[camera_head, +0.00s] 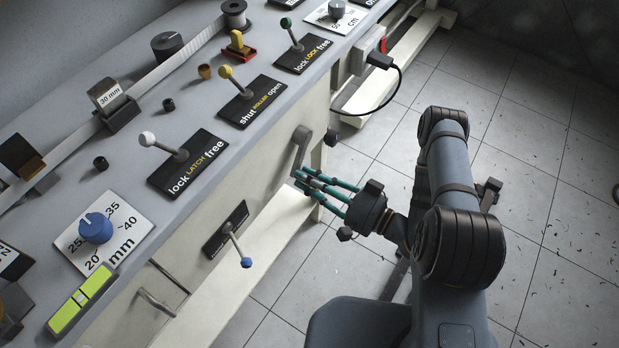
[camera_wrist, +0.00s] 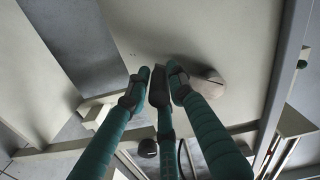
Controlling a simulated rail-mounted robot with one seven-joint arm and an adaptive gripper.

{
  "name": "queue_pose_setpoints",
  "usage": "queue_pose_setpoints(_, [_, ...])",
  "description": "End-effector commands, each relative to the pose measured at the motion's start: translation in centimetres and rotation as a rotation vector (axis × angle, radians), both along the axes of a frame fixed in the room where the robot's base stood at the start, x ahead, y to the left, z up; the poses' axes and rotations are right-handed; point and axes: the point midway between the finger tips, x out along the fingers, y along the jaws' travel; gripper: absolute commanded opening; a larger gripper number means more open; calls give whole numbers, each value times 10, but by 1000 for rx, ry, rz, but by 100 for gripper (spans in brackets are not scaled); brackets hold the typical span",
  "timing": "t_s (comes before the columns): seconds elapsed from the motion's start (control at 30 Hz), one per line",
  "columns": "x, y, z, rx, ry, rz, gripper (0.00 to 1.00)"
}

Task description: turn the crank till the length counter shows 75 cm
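The crank's grey arm (camera_head: 301,146) is on the front of the cream cabinet and slants down toward my gripper. My gripper (camera_head: 305,181) has teal fingers, with their tips around the crank's lower end; any handle there is largely hidden. In the wrist view my gripper (camera_wrist: 159,80) has its fingertips drawn near each other, with a dark piece between them. I cannot tell whether they grip the crank. A grey rounded part (camera_wrist: 209,84) shows just right of the tips. I can make out no legible length counter. A dial (camera_head: 338,11) marked cm stands at the far end.
The sloping top carries a white lever (camera_head: 149,140), a yellow lever (camera_head: 228,74), a green lever (camera_head: 287,24) and a blue mm dial (camera_head: 95,229). A blue-tipped lever (camera_head: 246,262) sticks out of the front. Tiled floor (camera_head: 540,200) lies open at right.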

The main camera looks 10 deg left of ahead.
Motion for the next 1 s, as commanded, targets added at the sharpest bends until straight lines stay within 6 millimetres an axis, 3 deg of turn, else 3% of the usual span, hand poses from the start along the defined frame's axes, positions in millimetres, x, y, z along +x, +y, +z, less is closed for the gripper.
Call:
queue_pose_setpoints(0.23, [1, -1, -1, -3, 2, -5, 37])
queue_pose_setpoints(0.57, [1, -5, -2, -3, 4, -9, 37])
queue_pose_setpoints(0.77, [-9, -30, -2, -3, 6, -14, 37])
queue_pose_setpoints(1.0, [-28, -73, -1, -3, 2, -12, 37])
